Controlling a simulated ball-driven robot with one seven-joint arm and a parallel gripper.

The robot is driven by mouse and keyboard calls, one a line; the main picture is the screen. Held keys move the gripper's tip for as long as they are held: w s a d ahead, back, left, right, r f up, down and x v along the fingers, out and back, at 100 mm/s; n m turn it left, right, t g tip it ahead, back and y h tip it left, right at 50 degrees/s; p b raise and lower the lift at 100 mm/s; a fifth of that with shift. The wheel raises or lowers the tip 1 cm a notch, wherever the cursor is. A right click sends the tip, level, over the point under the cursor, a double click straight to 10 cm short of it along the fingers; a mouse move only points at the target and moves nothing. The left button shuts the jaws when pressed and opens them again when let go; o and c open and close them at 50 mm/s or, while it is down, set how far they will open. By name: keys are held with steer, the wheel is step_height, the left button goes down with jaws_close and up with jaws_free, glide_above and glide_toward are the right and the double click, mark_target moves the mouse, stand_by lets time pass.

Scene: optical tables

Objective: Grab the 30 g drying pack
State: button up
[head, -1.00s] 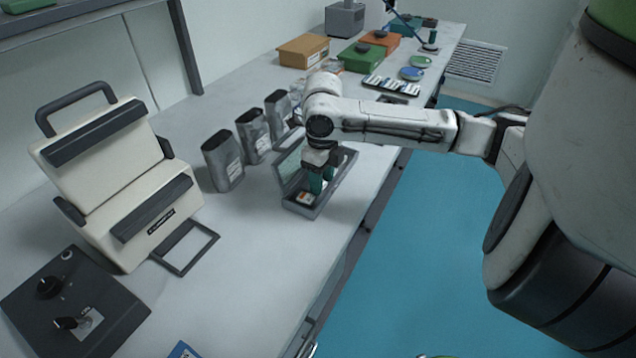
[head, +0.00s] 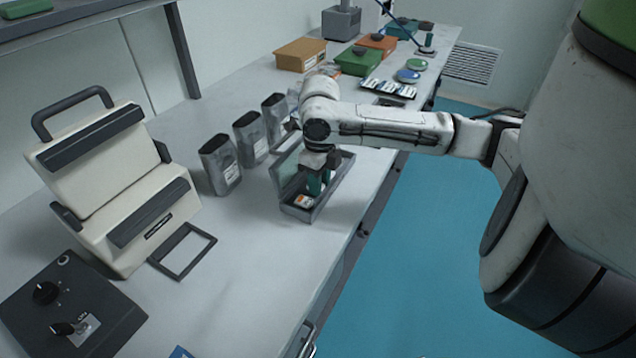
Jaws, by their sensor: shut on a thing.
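An open grey box (head: 327,204) stands near the table's front edge, its lid tilted up on the left side. A small white pack with an orange label (head: 305,201) lies in its near end. My gripper (head: 318,185) points down into the box, just beyond that pack, with its teal fingers close together. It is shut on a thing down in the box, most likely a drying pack. The fingers and box wall hide what is between them, and I cannot read any weight marking.
Several grey pouches (head: 221,165) stand left of the box. A cream device with a handle (head: 120,185) and a dark control box (head: 75,310) are at the left. Cardboard, green and orange boxes stand farther back. The near tabletop (head: 240,290) is mostly clear.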

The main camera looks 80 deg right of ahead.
steer(key=shift+r, duration=0.6)
steer(key=s+a+r+p, duration=0.9)
steer(key=a+r+p, duration=0.1)
steer(key=r+p, duration=0.1)
steer(key=shift+s+r+p, duration=0.3)
steer(key=shift+r+p, duration=0.1)
steer(key=shift+p, duration=0.1)
